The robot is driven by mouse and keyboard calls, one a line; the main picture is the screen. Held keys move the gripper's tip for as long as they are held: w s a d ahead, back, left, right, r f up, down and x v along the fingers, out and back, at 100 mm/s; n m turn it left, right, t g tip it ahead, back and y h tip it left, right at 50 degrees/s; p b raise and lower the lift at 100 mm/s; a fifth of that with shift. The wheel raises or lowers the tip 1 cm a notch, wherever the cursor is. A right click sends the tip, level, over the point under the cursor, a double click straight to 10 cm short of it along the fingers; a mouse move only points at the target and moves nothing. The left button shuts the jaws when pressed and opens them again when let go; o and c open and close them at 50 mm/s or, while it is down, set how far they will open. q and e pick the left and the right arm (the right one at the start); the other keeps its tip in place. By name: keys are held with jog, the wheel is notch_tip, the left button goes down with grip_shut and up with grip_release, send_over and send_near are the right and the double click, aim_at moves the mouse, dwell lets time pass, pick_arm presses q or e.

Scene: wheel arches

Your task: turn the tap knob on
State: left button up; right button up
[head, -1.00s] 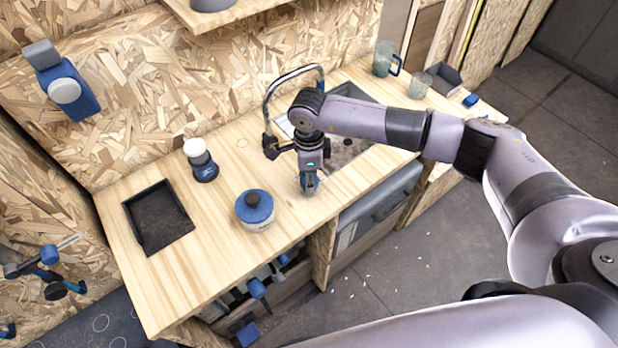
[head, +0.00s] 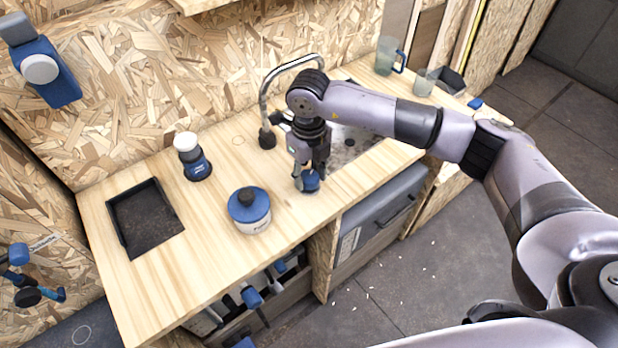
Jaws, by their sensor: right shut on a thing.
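The tap (head: 268,98) is a chrome gooseneck with a dark base on the wooden counter, behind my right wrist. A small blue knob (head: 311,182) sits low at the counter's front part, beside the sink. My right gripper (head: 307,182) points down and is shut on this blue knob. The fingers hide part of the knob, and its marking or angle cannot be read. My left gripper is not in view.
A white-and-blue pot with a blue lid (head: 250,212) stands left of my right gripper. A blue bottle with a white cap (head: 192,157) and a black tray (head: 145,217) are farther left. My right arm partly hides the sink (head: 352,147). Glass mugs (head: 388,57) stand beyond it.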

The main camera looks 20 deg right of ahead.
aim_at(309, 175)
jog(key=m+b, duration=0.1)
jog(key=m, duration=0.2)
jog(key=shift+w+b, duration=0.1)
jog(key=shift+b, duration=0.2)
jog(key=shift+r+m+b, duration=0.1)
jog(key=shift+m+b, duration=0.35)
jog(key=shift+m, duration=0.85)
jog(key=o, duration=1.2)
jog(key=shift+c, duration=0.2)
notch_tip(309, 175, up, 12)
